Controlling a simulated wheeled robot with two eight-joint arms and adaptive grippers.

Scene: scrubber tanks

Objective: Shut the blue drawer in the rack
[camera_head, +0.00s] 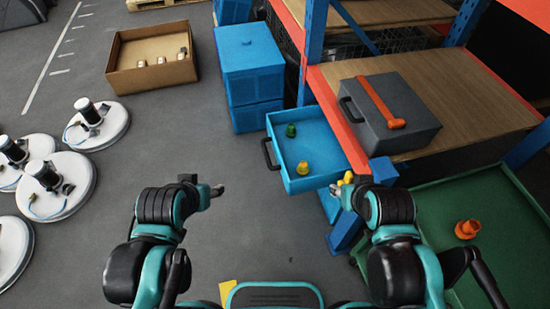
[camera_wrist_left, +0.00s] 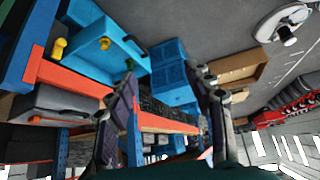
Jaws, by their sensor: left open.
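The blue drawer (camera_head: 325,149) is pulled out of the rack (camera_head: 312,85), its black handle (camera_head: 268,153) facing left. A green piece (camera_head: 291,130) and a yellow piece (camera_head: 303,168) stand in it. The drawer (camera_wrist_left: 88,62) also shows at upper left in the left wrist view. My left gripper (camera_head: 218,190) is in front of the drawer, left of and below the handle, apart from it. Its fingers (camera_wrist_left: 165,85) are spread and empty. My right gripper (camera_head: 340,187) is by the drawer's near right corner; its jaw opening is unclear.
Floor left of the drawer is clear.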

